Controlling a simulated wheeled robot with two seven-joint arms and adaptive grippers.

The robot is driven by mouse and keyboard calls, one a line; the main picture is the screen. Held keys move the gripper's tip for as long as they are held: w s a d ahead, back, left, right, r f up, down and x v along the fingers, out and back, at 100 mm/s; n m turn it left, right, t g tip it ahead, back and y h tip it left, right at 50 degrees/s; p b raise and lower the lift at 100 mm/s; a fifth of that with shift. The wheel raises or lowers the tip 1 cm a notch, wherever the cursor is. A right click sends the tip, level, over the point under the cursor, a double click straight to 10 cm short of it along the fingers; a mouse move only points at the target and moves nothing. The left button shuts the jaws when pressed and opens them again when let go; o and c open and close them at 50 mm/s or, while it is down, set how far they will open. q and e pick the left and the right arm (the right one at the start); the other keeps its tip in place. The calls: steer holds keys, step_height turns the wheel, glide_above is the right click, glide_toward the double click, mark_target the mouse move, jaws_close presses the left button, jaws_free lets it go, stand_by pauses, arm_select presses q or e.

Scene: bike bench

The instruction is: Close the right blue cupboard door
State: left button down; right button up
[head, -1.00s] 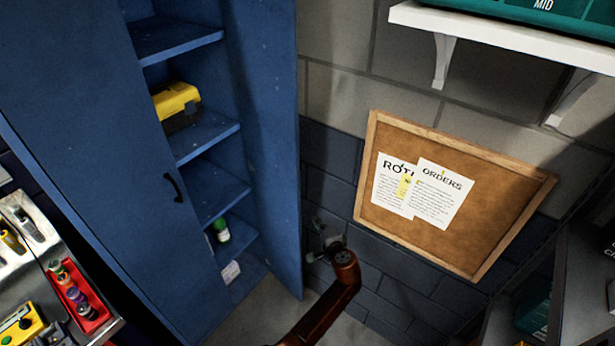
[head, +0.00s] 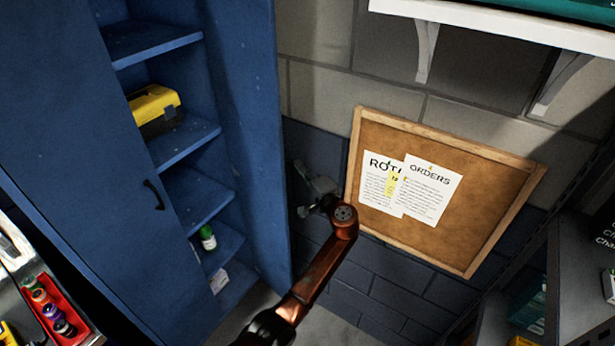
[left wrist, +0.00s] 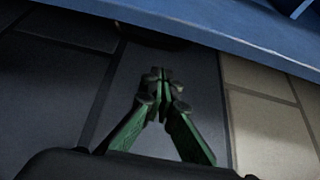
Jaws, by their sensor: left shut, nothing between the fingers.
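The blue cupboard (head: 185,147) stands at the left with its right side open. Its right door (head: 248,120) is a tall blue panel swung outward. The left door (head: 90,160) covers the left part and carries a black handle (head: 155,190). My left gripper (head: 305,190) is to the right of the right door's free edge, between it and the wall. In the left wrist view its green fingers (left wrist: 160,80) are together and empty, and a blue edge (left wrist: 220,30) runs across the top. I cannot tell whether it touches the door. My right gripper is not in view.
A yellow toolbox (head: 155,108) and a green bottle (head: 207,238) stand on the cupboard shelves. A corkboard (head: 450,210) with papers hangs on the wall at right. A white shelf (head: 490,25) is above it. A red tray (head: 65,310) is at lower left.

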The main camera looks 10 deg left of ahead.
arm_select(q)
steer(key=shift+s+a+p, duration=0.25)
steer(key=shift+s+a, duration=0.25)
steer(key=shift+s, duration=0.35)
steer(key=shift+s+a+p, duration=0.2)
steer(key=shift+s+a, duration=0.3)
steer(key=shift+s, duration=0.35)
steer(key=shift+s, duration=0.1)
